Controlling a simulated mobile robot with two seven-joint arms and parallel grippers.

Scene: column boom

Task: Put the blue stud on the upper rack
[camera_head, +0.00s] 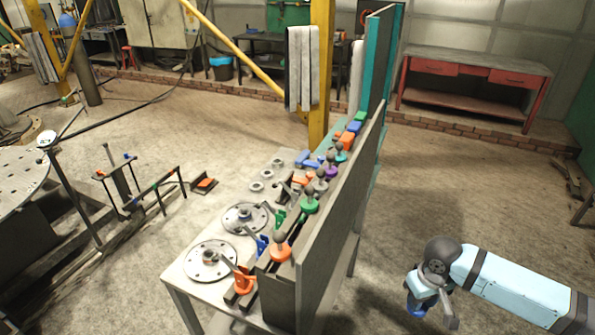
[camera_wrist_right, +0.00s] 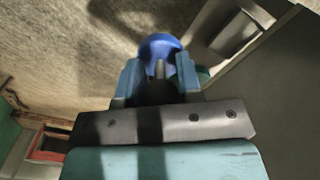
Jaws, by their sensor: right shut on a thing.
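My right gripper (camera_head: 417,303) is off the right side of the workbench, over the floor, and apart from it. It is shut on the blue stud (camera_head: 415,312). In the right wrist view the stud's round blue head (camera_wrist_right: 160,44) and a short grey shank show between the teal fingertips (camera_wrist_right: 158,75); the rest is hidden. On the bench, a row of coloured studs with grey knobs, among them an orange one (camera_head: 280,251) and a green one (camera_head: 310,204), stands along the upright panel; this looks like the upper rack. My left gripper is not in view.
The grey panel (camera_head: 340,205) stands between my right gripper and the rack. Two round flanges (camera_head: 211,261) and several small parts lie on the bench top (camera_head: 183,283). A yellow post (camera_head: 321,60) rises behind. The floor right of the panel is mostly clear.

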